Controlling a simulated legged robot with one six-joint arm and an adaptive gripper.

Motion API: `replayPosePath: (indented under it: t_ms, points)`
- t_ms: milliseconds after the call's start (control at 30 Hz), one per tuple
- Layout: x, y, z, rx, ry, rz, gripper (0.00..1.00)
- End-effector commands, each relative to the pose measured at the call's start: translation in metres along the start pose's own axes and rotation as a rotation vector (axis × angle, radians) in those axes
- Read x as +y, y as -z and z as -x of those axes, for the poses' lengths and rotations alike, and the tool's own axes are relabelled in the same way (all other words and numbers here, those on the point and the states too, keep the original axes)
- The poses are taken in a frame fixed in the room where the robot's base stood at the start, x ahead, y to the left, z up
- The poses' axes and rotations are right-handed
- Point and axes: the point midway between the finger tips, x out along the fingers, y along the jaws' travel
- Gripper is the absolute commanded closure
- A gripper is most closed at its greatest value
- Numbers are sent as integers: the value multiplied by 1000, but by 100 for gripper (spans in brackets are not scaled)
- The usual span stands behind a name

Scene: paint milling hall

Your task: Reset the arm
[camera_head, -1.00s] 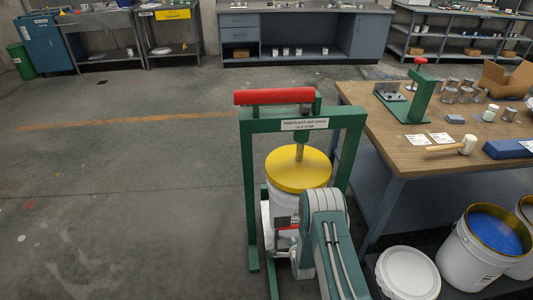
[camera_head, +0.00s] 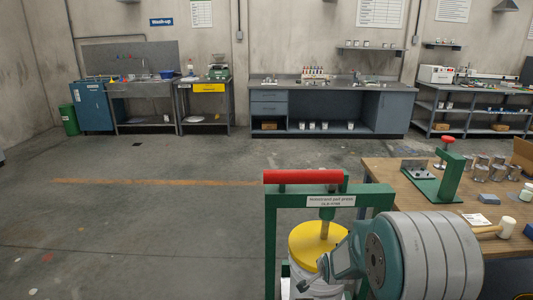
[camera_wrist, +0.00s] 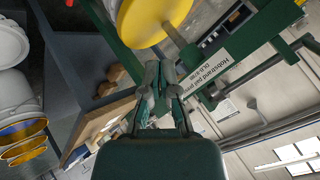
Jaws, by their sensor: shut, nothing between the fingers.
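My gripper (camera_wrist: 158,84) shows in the wrist view with its two fingers together and nothing between them. In that tilted view the pail press's green frame (camera_wrist: 208,95) and yellow disc (camera_wrist: 140,25) lie beyond the fingertips; I see no contact. In the head view my arm is bent at the lower right, in front of the press (camera_head: 271,240). The press has a red roller-like bar (camera_head: 303,177) on top and a yellow disc (camera_head: 310,240) over a white pail (camera_head: 302,284). The arm hides part of the press and the bench.
A wooden-topped workbench (camera_head: 398,184) stands right of the press, with a small green press (camera_head: 455,175), cans and a mallet (camera_head: 505,228). Open concrete floor lies to the left. A grey counter (camera_head: 388,108) and a sink bench (camera_head: 140,90) line the far wall.

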Motion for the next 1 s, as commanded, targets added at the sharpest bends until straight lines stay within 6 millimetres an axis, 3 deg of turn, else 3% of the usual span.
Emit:
replayPosePath:
  t_ms: [33, 200, 467, 767, 1000]
  points:
    - [-8, 5, 21, -3, -4, 35, 100]
    - [-18, 12, 82, -33, -37, 162, 100]
    - [-18, 9, 175, -89, -77, 355, 100]
    - [5, -12, 276, -165, -110, 577, 100]
    - [37, -40, 346, -235, -123, 753, 100]
